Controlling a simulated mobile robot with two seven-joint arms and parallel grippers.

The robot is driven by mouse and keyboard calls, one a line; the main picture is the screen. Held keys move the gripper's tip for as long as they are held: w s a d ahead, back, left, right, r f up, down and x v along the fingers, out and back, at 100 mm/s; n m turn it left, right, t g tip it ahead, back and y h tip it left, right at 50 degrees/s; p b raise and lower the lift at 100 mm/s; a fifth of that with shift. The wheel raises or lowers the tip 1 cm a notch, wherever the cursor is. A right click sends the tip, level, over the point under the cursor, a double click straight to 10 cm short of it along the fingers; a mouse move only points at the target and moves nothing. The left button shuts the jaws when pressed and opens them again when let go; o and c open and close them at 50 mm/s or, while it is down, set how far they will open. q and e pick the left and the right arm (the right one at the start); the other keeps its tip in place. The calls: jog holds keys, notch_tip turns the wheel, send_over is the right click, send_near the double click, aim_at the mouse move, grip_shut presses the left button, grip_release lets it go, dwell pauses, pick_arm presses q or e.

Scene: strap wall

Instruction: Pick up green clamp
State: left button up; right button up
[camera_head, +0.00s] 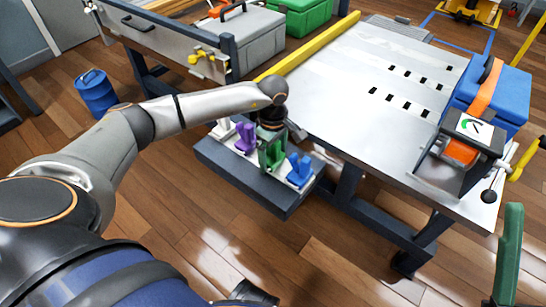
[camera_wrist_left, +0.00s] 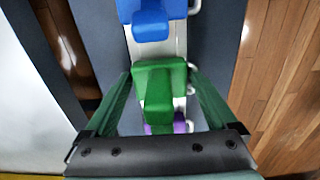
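The green clamp (camera_head: 272,153) sits on a grey rail tray (camera_head: 230,175) at the front edge of the metal table, between a purple clamp (camera_head: 245,138) and a blue clamp (camera_head: 300,170). In the left wrist view the green clamp (camera_wrist_left: 160,85) fills the middle. My left gripper (camera_wrist_left: 160,76) is open, with a green finger on each side of it and its tips close to the clamp's sides. I cannot tell if they touch. In the head view the gripper and wrist partly hide the clamp. A green finger, seemingly of my right gripper (camera_head: 509,255), shows at the lower right.
The metal table (camera_head: 345,80) stands behind the tray. A ratchet device (camera_head: 462,148), an orange strap (camera_head: 485,90) and a blue box (camera_head: 505,95) are on its right. A yellow bar (camera_head: 310,45) runs along its left edge. A blue bucket (camera_head: 97,95) stands on the wooden floor.

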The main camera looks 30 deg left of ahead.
pick_arm(q)
jog(key=c, duration=0.9)
pick_arm(e)
jog(key=shift+r, duration=0.1)
pick_arm(q)
jog(key=shift+r, duration=0.2)
notch_tip(320, 180, up, 8)
jog(key=p, duration=0.3)
jog(key=shift+r, duration=0.9)
pick_arm(e)
jog(key=shift+d+r+n, duration=0.15)
jog(key=shift+r, duration=0.75)
jog(key=shift+d+r+n, duration=0.1)
jog(key=shift+r+n, duration=0.05)
jog(key=shift+r, duration=0.7)
